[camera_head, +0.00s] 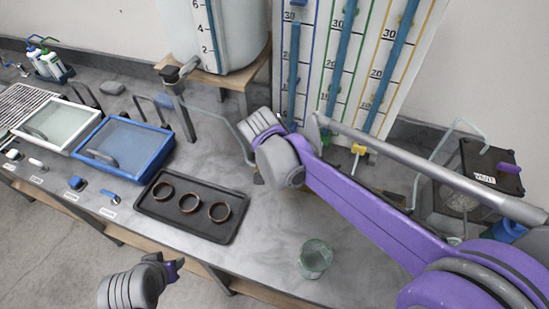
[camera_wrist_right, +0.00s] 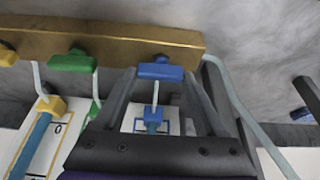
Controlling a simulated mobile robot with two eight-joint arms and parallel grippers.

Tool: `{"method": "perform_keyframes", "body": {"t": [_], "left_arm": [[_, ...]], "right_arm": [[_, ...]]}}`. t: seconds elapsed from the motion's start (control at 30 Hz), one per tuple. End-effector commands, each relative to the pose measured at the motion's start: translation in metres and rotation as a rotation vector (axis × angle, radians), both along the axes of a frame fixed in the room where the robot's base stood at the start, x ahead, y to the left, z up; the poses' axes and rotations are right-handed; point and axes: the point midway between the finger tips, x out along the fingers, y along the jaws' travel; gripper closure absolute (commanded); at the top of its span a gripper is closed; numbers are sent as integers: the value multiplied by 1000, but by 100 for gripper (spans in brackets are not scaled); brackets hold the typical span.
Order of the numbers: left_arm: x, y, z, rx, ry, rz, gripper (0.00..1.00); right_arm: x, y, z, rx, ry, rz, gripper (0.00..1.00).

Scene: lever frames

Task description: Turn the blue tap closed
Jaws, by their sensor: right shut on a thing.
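In the right wrist view the blue tap (camera_wrist_right: 160,72) sits at the right part of a brass bar (camera_wrist_right: 110,38). Its handle lies crosswise, roughly along the bar. My right gripper (camera_wrist_right: 160,75) has its two fingers on either side of this handle and is shut on it. A green tap (camera_wrist_right: 72,60) and a yellow tap (camera_wrist_right: 8,55) sit further left on the bar. In the head view my right wrist hides the blue tap. Part of my left arm's end (camera_head: 140,285) shows at the bottom left; its fingers are not clear.
A scale panel (camera_head: 345,60) with blue columns stands behind my right arm. A white tank (camera_head: 228,35) stands on a wooden stand. A black tray (camera_head: 192,205) holds three rings. A glass (camera_head: 315,258) stands near the front edge. A thin pipe runs right of the gripper.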

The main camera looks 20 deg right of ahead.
Motion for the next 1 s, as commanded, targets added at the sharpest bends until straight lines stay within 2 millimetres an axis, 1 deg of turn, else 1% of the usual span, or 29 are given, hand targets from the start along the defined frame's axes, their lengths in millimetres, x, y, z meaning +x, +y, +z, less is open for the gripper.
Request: {"method": "perform_keyframes", "body": {"t": [0.2, 0.6, 0.63, 0.77, 0.8, 1.0], "left_arm": [[0, 0, 0, 0, 0, 0, 54], [0, 0, 0, 0, 0, 0, 54], [0, 0, 0, 0, 0, 0, 54], [0, 0, 0, 0, 0, 0, 54], [0, 0, 0, 0, 0, 0, 54], [0, 0, 0, 0, 0, 0, 54]], "right_arm": [[0, 0, 0, 1, 2, -39, 83], [0, 0, 0, 3, 1, -46, 83], [0, 0, 0, 3, 1, -46, 26], [0, 0, 0, 2, 1, -45, 2], [0, 0, 0, 2, 1, -45, 0], [0, 0, 0, 1, 0, -44, 0]]}}
